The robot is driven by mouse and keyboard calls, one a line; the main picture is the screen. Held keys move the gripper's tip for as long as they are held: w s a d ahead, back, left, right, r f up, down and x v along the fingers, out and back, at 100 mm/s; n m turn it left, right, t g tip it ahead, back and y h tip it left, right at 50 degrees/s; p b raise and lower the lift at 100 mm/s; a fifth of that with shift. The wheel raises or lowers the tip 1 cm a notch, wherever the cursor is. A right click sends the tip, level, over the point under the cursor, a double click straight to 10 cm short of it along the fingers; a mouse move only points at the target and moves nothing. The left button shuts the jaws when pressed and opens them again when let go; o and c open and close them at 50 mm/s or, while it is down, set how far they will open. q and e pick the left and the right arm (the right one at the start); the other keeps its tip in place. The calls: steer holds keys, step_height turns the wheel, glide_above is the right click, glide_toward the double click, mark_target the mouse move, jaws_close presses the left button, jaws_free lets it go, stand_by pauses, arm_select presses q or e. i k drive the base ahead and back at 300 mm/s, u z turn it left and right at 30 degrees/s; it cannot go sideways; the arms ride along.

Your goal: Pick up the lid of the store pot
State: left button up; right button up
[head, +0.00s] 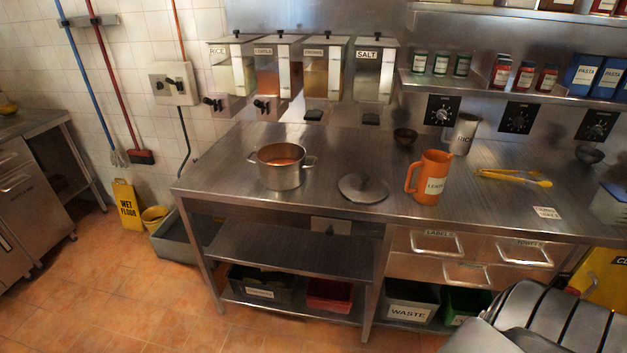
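The steel pot (281,172) stands upright on the steel counter, left of its middle. It is uncovered, and orange-red contents show inside. The round grey lid (363,188) with a knob on top lies flat on the counter, to the right of the pot and apart from it. Neither of my grippers shows in the head view. A dark and grey segmented form at the bottom right looks like part of my own arm, with no fingers visible.
An orange labelled jug (429,177) stands just right of the lid. Yellow tongs (514,177) and a steel jug (464,134) are farther right. Labelled dispensers (303,69) hang above the back edge. Counter in front of the pot is clear.

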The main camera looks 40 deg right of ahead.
mark_target(359, 187)
steer(key=u, duration=0.25)
steer(key=i, duration=0.75)
steer(key=z, duration=0.7)
steer(key=i, duration=0.45)
steer(key=z, duration=0.5)
